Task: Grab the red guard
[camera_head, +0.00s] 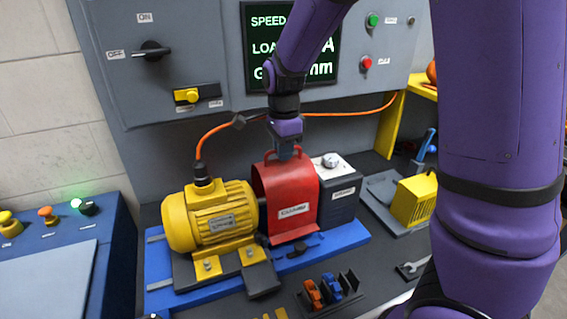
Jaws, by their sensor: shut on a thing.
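The red guard (292,212) is a curved red cover with a label on its front and a red handle on top. My gripper (284,151) points down from above and is shut on the guard's top handle. The fingertips partly hide the handle. I cannot tell whether the guard is touching the baseplate or slightly above it.
An orange cable (215,130) runs from the motor behind my gripper to the right. A small rack (330,292) with orange and blue clips stands in front. A yellow block (414,200) is on the right, and a control panel (60,262) on the left. A wrench (412,267) lies front right.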

